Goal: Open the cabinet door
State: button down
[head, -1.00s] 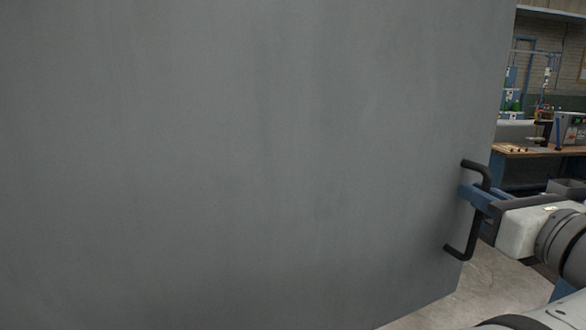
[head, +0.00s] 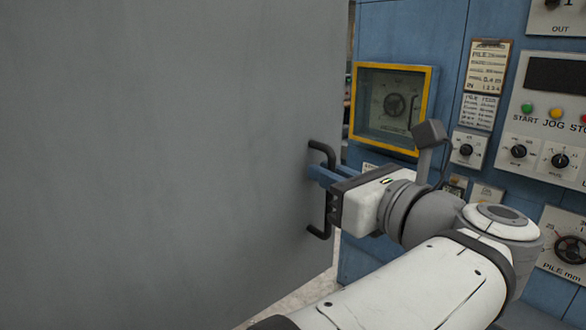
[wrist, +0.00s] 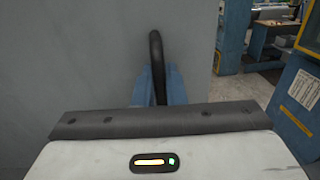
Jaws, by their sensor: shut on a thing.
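The grey cabinet door (head: 160,150) fills the left half of the head view, with its right edge standing near the middle. A black bar handle (head: 322,226) is fixed near that edge. My gripper (head: 320,173) reaches it from the right, its blue fingers shut around the upright bar. In the wrist view the door (wrist: 75,60) fills the left side, and the upper part of the handle (wrist: 156,60) rises between the blue fingers (wrist: 155,88). The lower part of the handle is hidden there by my gripper body. The cabinet's inside does not show.
A blue machine panel (head: 400,30) stands close on the right, with a yellow-framed window (head: 392,107), dials and a control box (head: 550,110). A strip of concrete floor (head: 295,300) shows below the door edge. The wrist view shows a workbench (wrist: 270,25) farther back.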

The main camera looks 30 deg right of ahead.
jog(key=shift+w+r, duration=0.1)
jog(key=shift+r, duration=0.1)
jog(key=c, duration=1.7)
grip_release()
jog(key=shift+f, duration=0.1)
jog(key=s+p, duration=0.2)
jog(key=p, duration=0.1)
jog(key=s+p, duration=0.5)
jog(key=p, duration=0.1)
jog(key=shift+s+d, duration=0.3)
jog(key=shift+s, duration=0.1)
